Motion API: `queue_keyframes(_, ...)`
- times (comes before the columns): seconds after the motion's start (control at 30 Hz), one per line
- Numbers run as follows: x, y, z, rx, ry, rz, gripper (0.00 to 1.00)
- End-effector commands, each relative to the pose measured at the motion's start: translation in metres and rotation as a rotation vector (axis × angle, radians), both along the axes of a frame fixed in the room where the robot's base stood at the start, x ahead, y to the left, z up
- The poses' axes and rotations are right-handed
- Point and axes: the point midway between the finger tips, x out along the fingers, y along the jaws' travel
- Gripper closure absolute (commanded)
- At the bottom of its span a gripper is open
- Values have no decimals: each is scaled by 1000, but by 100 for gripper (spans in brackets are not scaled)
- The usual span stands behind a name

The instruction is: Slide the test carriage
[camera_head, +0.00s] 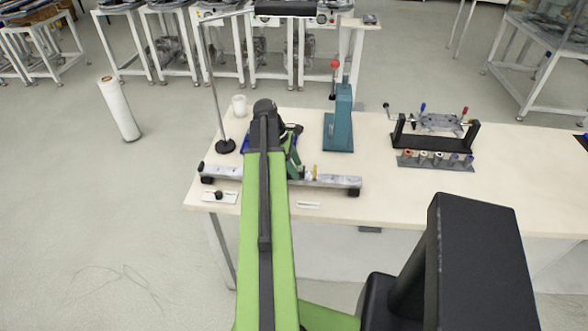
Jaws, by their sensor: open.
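A grey metal rail (337,181) lies along the front left of the pale table, on dark end feet. Small fittings (312,173), one yellowish, stand on the rail just right of my arm; they may be part of the test carriage, but I cannot tell. My green and black arm reaches forward over the rail and hides its middle. My gripper (293,165) is down at the rail beside these fittings, mostly hidden by the arm. It is open. I cannot see whether its fingers are around the carriage or touching it.
A teal press (339,127) with a red knob stands behind the rail. A black-ended fixture (434,131) and a rack of small cylinders (436,161) are to the right. A thin stand (224,145) and white cup (239,105) are at left. The table's front right is clear.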

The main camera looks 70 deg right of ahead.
Motion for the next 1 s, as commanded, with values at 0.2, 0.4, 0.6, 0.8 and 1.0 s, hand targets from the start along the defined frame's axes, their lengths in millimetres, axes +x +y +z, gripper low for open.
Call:
queue_keyframes(0.2,1,0,5,-2,1,1,45)
queue_keyframes(0.4,9,1,31,-2,1,2,45)
queue_keyframes(0.6,24,4,75,-2,1,2,45)
queue_keyframes(0.8,42,8,120,-1,1,1,45)
queue_keyframes(1.0,57,12,156,-1,1,0,45)
